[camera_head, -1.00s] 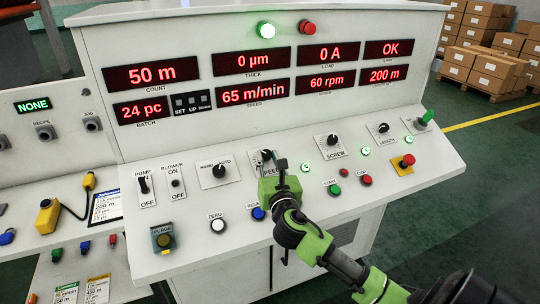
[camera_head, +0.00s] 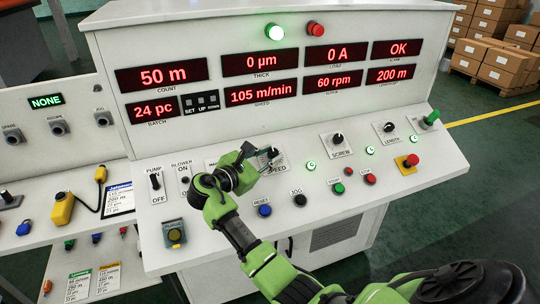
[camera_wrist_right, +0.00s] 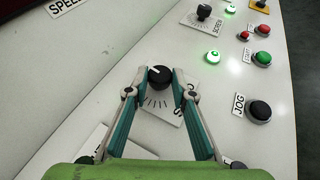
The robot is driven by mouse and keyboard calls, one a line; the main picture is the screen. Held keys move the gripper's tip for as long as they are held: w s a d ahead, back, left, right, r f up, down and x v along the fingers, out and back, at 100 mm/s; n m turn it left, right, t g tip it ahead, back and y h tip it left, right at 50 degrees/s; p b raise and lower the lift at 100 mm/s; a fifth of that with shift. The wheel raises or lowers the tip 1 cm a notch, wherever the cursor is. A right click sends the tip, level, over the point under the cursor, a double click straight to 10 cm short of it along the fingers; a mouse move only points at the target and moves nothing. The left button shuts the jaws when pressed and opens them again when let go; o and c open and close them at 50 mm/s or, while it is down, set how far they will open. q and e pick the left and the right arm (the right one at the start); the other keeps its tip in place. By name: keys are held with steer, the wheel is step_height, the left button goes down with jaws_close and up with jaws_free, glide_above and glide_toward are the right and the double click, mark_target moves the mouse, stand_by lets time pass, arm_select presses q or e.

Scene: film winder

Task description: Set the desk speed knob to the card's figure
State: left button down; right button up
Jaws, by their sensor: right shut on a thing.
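The black speed knob (camera_head: 272,153) sits on its white scale plate on the sloping desk; it also shows in the right wrist view (camera_wrist_right: 160,76). My right gripper (camera_head: 260,157) is closed around it, with one fingertip on each side in the right wrist view (camera_wrist_right: 157,84). The knob's white mark points up and slightly left there. The red speed display (camera_head: 262,93) reads 105 m/min. A white card with a blue header (camera_head: 118,198) lies on the desk at the left; its small figures are hard to read. My left gripper is out of view.
The screw knob (camera_head: 337,138) and length knob (camera_head: 389,127) stand to the right. The jog button (camera_head: 300,200) and blue reset button (camera_head: 264,210) are in front. A red emergency button (camera_head: 411,160) is at the right. More cards (camera_head: 78,286) hang at lower left.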

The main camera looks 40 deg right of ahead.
steer(key=shift+w+r+m+g, duration=0.15)
steer(key=shift+w+m+g, duration=0.05)
steer(key=shift+m+g, duration=1)
steer(key=shift+g, duration=0.3)
steer(key=o, duration=1.1)
steer(key=v, duration=1.2)
